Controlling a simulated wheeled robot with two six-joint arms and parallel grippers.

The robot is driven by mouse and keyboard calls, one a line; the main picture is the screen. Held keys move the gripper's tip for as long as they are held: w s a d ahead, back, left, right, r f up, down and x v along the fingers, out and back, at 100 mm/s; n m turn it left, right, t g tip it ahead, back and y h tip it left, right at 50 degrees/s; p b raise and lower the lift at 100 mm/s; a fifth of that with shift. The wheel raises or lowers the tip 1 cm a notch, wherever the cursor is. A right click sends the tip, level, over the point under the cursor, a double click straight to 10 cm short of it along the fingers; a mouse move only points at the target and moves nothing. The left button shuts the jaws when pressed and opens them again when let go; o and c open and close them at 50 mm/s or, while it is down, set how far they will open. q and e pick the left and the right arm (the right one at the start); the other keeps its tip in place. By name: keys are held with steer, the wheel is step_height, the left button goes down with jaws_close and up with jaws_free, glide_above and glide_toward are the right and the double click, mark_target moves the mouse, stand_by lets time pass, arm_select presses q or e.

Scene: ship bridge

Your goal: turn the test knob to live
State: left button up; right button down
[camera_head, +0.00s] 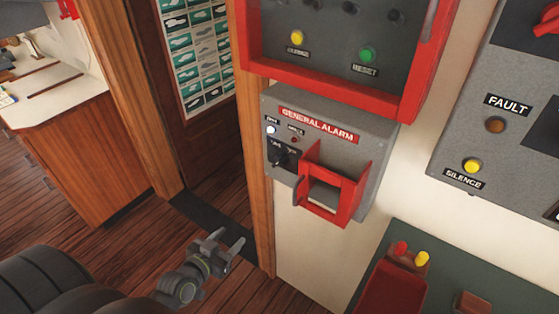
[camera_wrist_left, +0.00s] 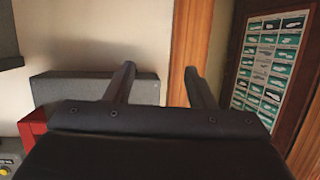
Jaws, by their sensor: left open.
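The grey general alarm box (camera_head: 375,160) is on the wall in the middle of the head view. The small dark test knob (camera_head: 279,157) is at its lower left, with labels too small to read surely. A lit white lamp (camera_head: 270,130) is above it. My left gripper (camera_head: 231,240) is open and empty, below and left of the box, apart from the knob. Its two fingers (camera_wrist_left: 161,85) also show spread in the left wrist view, with a grey box and a red part behind them; the knob cannot be made out there. My right gripper is not in view.
A red guard frame (camera_head: 333,207) sticks out beside the knob. A red-framed panel (camera_head: 330,74) hangs above the box. A wooden post (camera_head: 256,170) is close on the left. A grey fault panel (camera_head: 470,120) is at right, above a dark green surface (camera_head: 470,265).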

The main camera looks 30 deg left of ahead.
mark_target(276, 165)
arm_select(q)
steer(key=d+r+m+t+h, duration=0.1)
steer(key=d+r+t+h, duration=0.15)
steer(key=r, duration=1.35)
steer(key=shift+t, duration=0.45)
steer(key=w+d+p, duration=0.1)
steer(key=w, duration=0.4)
steer(key=w+d+p, duration=0.1)
steer(key=w+p, duration=0.1)
steer(key=w, duration=0.3)
steer(key=w+d+p, duration=0.1)
steer(key=w, duration=0.5)
steer(key=shift+d+r, duration=0.15)
steer(key=shift+w+d+p, duration=0.1)
steer(key=shift+w+p, duration=0.2)
steer(key=shift+w, duration=0.3)
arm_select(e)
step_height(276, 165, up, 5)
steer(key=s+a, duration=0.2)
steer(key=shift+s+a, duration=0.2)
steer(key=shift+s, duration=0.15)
arm_select(q)
steer(key=shift+c, duration=0.4)
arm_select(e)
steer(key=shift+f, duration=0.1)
arm_select(q)
steer(key=c, duration=0.7)
steer(key=shift+c, duration=1)
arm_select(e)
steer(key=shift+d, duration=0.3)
